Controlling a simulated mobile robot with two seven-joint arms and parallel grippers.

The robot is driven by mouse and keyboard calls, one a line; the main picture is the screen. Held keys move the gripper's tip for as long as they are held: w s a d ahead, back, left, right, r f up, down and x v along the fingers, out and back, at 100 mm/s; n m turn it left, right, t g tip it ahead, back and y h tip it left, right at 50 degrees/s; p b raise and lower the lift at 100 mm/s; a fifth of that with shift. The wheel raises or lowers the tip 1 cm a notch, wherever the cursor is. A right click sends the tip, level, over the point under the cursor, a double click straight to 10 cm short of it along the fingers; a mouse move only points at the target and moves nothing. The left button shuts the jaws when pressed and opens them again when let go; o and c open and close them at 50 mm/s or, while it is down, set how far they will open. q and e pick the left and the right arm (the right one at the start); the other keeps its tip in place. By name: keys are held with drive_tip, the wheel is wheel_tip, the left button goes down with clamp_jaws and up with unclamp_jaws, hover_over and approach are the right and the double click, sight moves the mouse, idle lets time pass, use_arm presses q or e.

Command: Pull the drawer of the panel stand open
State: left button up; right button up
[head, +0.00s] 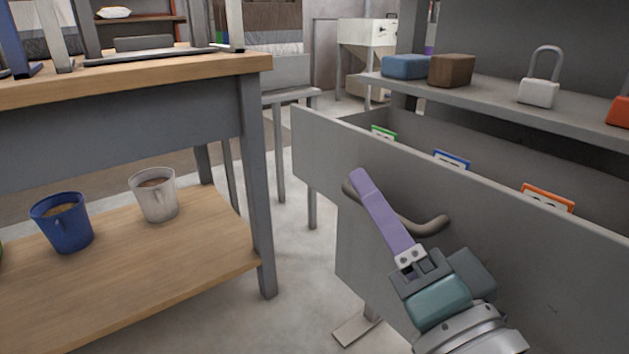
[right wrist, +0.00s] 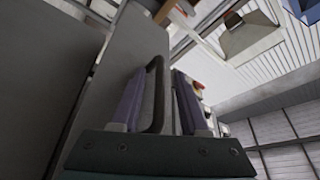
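The grey drawer (head: 470,215) of the panel stand (head: 500,98) stands pulled out, with its inside showing behind the front panel. Its dark curved handle (head: 432,225) is on the front panel. My right gripper (head: 360,180) is at the handle, with one purple finger showing across it in the head view. In the right wrist view, the handle (right wrist: 154,95) lies between the two purple fingers of the right gripper (right wrist: 160,74). It is close to the left finger, and a gap shows to the right finger, so the gripper is open around it. My left gripper is not in view.
Green, blue (head: 452,160) and orange (head: 548,197) cards stand in the drawer. A blue block (head: 405,66), a brown block (head: 452,70) and a padlock (head: 539,92) sit on the shelf above. A workbench (head: 262,190) with two mugs is at left; floor shows between.

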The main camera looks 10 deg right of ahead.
drive_tip(key=shift+s, duration=0.1)
drive_tip(key=shift+s, duration=0.35)
drive_tip(key=p+v, duration=0.2)
drive_tip(key=v, duration=0.7)
drive_tip(key=shift+w+f, duration=0.1)
drive_tip(key=shift+f, duration=0.05)
